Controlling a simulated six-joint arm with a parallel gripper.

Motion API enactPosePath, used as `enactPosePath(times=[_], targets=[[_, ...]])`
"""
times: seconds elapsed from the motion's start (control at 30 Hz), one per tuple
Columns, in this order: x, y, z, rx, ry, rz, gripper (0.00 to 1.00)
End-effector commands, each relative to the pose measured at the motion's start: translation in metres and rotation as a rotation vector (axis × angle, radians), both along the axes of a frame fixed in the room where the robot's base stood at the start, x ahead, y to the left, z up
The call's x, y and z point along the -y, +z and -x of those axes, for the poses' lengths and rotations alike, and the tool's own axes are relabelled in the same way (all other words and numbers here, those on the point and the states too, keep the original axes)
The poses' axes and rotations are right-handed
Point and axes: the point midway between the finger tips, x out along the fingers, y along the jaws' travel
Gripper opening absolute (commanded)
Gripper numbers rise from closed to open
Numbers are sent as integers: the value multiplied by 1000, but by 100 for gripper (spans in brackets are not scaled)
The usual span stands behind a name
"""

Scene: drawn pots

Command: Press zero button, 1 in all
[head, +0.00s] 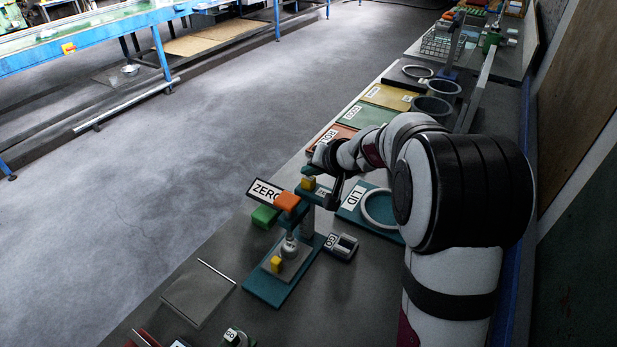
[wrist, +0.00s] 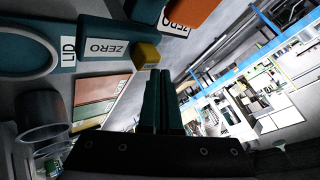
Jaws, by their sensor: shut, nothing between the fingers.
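A yellow block (head: 307,184) sits beside the orange one, close to my gripper (head: 309,171).
A green block (head: 265,215) and a grey GO block (head: 341,246) flank the stand. A teal LID plate with a ring (head: 350,212) lies to its right. Coloured labelled plates (head: 368,114) and dark pots (head: 432,107) stand farther back. A bare grey plate (head: 198,293) lies at the front left.

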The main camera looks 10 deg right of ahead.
Motion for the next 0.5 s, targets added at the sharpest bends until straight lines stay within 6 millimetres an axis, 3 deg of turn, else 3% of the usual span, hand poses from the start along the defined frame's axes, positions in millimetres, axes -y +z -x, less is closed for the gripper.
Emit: enactPosePath(times=[0.5], targets=[[0,10,0,0,-1,1,0]])
